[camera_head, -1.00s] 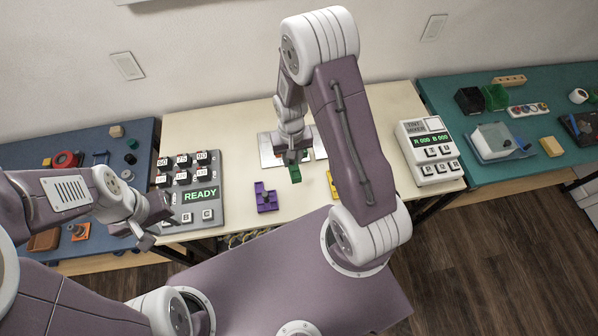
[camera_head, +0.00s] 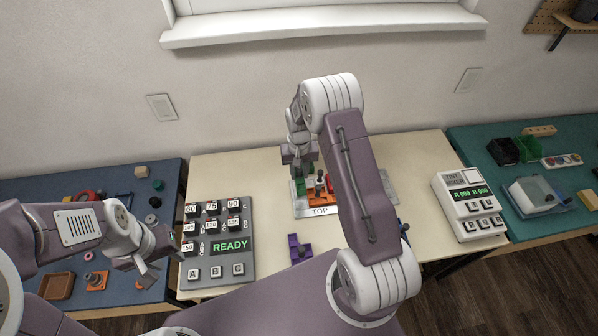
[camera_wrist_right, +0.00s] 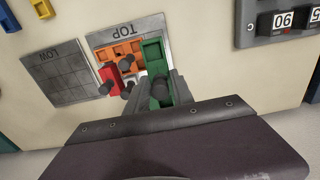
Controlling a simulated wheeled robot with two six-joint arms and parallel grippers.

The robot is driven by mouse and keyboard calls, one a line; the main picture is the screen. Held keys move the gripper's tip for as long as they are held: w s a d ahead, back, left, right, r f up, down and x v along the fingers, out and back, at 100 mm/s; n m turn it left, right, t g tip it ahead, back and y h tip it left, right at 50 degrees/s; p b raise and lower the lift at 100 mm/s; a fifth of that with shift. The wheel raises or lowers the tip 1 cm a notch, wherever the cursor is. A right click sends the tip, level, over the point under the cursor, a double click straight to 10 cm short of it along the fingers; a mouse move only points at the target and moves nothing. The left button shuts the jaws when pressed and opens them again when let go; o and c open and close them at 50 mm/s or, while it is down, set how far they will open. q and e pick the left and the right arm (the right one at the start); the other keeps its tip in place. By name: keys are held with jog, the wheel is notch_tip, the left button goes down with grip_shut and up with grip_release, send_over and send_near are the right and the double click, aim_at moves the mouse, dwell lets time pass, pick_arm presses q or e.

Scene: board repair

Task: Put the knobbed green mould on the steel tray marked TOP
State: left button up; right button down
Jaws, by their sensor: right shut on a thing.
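The green mould (camera_wrist_right: 154,65) with its dark knob is between the fingers of my right gripper (camera_wrist_right: 160,92), which is shut on the knob. It is over the right side of the steel tray marked TOP (camera_wrist_right: 106,38) in the wrist view. In the head view, the green mould (camera_head: 300,188) is at the left side of the TOP tray (camera_head: 320,211); I cannot tell whether it touches the tray. An orange mould (camera_wrist_right: 120,50) and a red mould (camera_wrist_right: 108,74) lie on the same tray. My left gripper (camera_head: 157,257) is open and empty at the left.
The tray marked LOW (camera_wrist_right: 58,72) lies beside it, bare where visible. A purple mould (camera_head: 298,250) sits on the bench in front. My right arm hides part of the bench.

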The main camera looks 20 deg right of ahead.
notch_tip(320, 180, down, 8)
jog(key=b, duration=0.6)
jog(key=shift+s+d, duration=0.1)
jog(key=shift+f+b, duration=0.35)
jog(key=shift+f, duration=0.15)
jog(key=c, duration=1)
grip_release()
jog(key=shift+r, duration=0.15)
notch_tip(320, 180, up, 9)
jog(key=shift+f, duration=0.1)
